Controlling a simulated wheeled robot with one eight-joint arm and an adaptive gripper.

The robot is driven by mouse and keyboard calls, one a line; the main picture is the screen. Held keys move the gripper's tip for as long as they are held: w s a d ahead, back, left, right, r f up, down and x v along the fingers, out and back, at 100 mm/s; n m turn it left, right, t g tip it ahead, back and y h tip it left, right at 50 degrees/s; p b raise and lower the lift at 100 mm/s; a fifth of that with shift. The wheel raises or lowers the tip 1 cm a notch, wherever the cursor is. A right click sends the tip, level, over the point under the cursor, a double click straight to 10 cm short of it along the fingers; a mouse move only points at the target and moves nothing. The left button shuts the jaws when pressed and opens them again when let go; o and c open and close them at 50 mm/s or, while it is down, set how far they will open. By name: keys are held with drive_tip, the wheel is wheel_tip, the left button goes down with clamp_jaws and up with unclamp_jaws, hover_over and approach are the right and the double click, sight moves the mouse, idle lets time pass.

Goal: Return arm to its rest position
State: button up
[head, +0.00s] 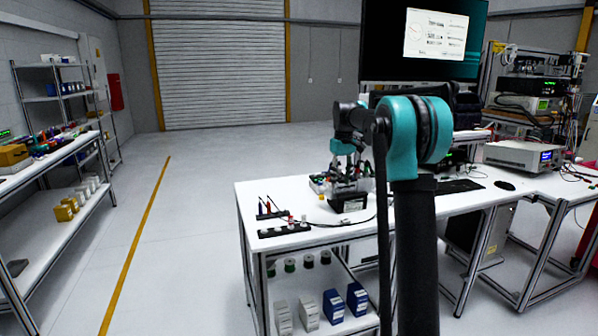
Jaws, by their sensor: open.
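My arm rises at the right of centre in the head view, with a large teal and black joint (408,135) at its top. From there it reaches away over the white workbench (300,187) and bends down. My gripper (347,172) is small, below the teal wrist, and hard to make out against a cluster of tools and parts behind it. It is open, and I see nothing held in it. The near arm link hides part of the bench.
A black bin (349,203) and a dark rack (284,230) with small parts are on the bench. A monitor (424,40) stands behind my arm. A bench instrument (523,155) is at the right. Shelves (62,215) line the left. The floor between is clear.

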drive_tip(key=s+d+f+m+t, duration=0.1)
drive_tip(key=s+f+m, duration=0.1)
drive_tip(key=s+f, duration=0.5)
drive_tip(key=s+d+f+m+t, duration=0.1)
drive_tip(key=s+f, duration=0.7)
drive_tip(key=s, duration=1.2)
drive_tip(key=s+d+f+m+t, duration=0.1)
drive_tip(key=s+f+m+t, duration=0.1)
drive_tip(key=s+f, duration=0.5)
drive_tip(key=s, duration=0.6)
drive_tip(key=shift+s+d+f+m, duration=0.25)
drive_tip(key=shift+s+d+m, duration=0.05)
drive_tip(key=shift+m, duration=0.1)
